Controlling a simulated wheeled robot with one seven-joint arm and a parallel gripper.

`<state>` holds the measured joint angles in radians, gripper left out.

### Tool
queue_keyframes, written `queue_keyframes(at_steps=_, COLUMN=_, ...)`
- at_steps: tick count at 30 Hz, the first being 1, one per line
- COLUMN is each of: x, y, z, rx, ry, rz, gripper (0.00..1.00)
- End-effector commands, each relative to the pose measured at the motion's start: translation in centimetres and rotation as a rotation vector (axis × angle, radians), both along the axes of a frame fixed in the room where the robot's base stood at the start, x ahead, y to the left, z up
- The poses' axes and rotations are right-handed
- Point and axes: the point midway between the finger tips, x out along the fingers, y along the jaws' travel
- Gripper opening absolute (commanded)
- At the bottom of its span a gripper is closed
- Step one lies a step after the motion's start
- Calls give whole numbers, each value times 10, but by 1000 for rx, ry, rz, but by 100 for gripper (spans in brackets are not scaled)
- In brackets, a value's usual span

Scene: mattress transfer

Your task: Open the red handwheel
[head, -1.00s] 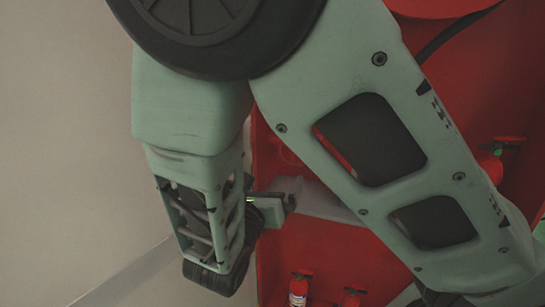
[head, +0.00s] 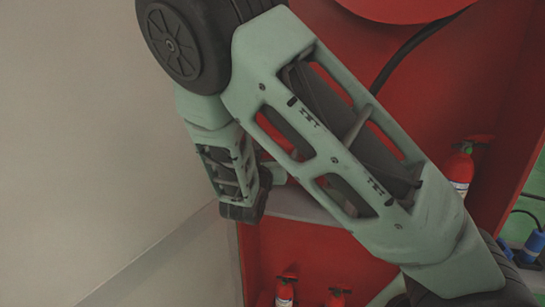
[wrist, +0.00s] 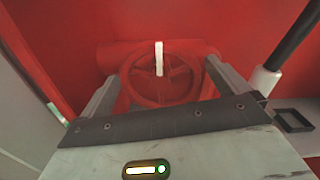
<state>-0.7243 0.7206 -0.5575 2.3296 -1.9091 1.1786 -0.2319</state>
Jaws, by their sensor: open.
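The red handwheel (wrist: 142,92) shows in the wrist view, a round spoked wheel in front of a red back panel. A small white upright bar (wrist: 159,58) shows at its upper middle. My gripper (wrist: 161,76) is open, with one finger to the left and one to the right of the wheel in the picture. Nothing is held between the fingers. I cannot tell whether either finger touches the rim. In the head view my own arm covers the wheel and most of the gripper.
A red cabinet (head: 300,245) with a pale shelf (head: 300,207) stands behind my arm. A fire extinguisher (head: 460,167) stands at the right, and two more (head: 284,292) are low down. A black hose (head: 415,52) hangs at the upper right. A plain wall (head: 90,130) fills the left.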

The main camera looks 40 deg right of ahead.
Motion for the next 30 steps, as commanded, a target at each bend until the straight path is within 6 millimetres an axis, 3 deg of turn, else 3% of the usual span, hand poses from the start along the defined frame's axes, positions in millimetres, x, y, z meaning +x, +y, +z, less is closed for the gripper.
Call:
queue_keyframes(at_steps=10, x=2, y=-3, z=0, rx=0, ry=0, rz=0, gripper=100)
queue_keyframes(at_steps=14, x=2, y=-3, z=0, rx=0, ry=0, rz=0, gripper=64)
queue_keyframes(at_steps=15, x=2, y=-3, z=0, rx=0, ry=0, rz=0, gripper=60)
queue_keyframes(at_steps=30, x=2, y=-3, z=-2, rx=76, ry=-96, rz=0, gripper=61)
